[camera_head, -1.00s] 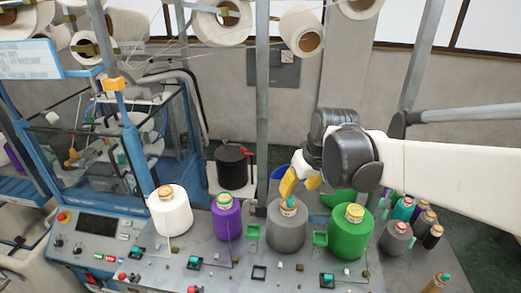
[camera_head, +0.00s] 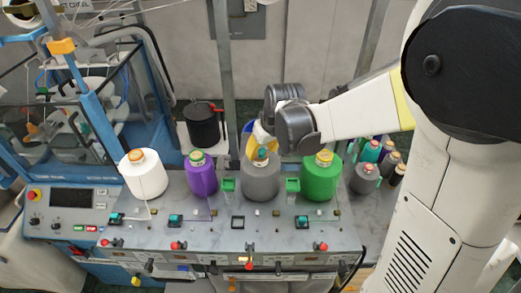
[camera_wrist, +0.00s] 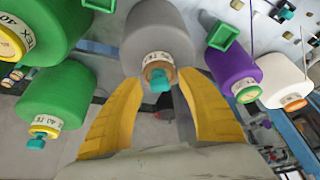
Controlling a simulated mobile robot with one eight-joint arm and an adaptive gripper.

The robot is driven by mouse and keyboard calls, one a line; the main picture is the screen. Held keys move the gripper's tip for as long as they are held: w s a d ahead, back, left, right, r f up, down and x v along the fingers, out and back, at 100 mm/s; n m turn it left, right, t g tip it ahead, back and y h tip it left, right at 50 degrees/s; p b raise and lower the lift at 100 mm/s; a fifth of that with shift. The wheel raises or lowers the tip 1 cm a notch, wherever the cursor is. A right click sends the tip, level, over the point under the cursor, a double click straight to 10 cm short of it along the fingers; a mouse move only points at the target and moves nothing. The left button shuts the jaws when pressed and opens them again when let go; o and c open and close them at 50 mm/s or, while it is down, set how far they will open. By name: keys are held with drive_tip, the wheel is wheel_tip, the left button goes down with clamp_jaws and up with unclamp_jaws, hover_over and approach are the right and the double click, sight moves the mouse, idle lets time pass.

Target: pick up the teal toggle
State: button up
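Several small teal pieces show, and I cannot tell which is the task's toggle. One teal toggle (camera_head: 262,153) stands on the tip of the grey yarn cone (camera_head: 262,182); it also shows in the wrist view (camera_wrist: 159,82). Other teal toggles sit on black bases on the grey panel, at left (camera_head: 116,218), middle (camera_head: 175,220) and right (camera_head: 302,221). My gripper (camera_head: 258,138) has yellow fingers and is just behind and above the grey cone's tip. In the wrist view my gripper (camera_wrist: 163,85) is open, its fingers either side of the teal piece, apparently holding nothing.
A white cone (camera_head: 145,178), a purple cone (camera_head: 201,178) and a green cone (camera_head: 321,180) stand in row with the grey one. Small green square frames (camera_head: 292,185) stand between cones. A metal post (camera_head: 226,70) rises behind. Several small cones crowd the right.

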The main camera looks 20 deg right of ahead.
sight(265, 149)
drive_tip(key=shift+w+f, duration=0.1)
drive_tip(key=shift+w, duration=0.05)
drive_tip(key=c, duration=0.6)
drive_tip(key=shift+r, duration=0.2)
drive_tip(key=shift+r, duration=0.3)
drive_tip(key=r, duration=0.2)
drive_tip(key=d+r, duration=0.1)
drive_tip(key=shift+r+b, duration=0.35)
drive_tip(key=shift+b, duration=0.05)
drive_tip(key=d+r, duration=0.2)
drive_tip(key=d, duration=0.1)
drive_tip(key=s+d+r+b, duration=0.1)
drive_tip(key=d+r, duration=0.1)
drive_tip(key=d, duration=0.2)
drive_tip(key=s+d+r, duration=0.1)
drive_tip(key=d+r, duration=0.1)
drive_tip(key=d, duration=0.1)
drive_tip(key=shift+s+d+r, duration=0.2)
drive_tip(key=shift+s+d, duration=0.05)
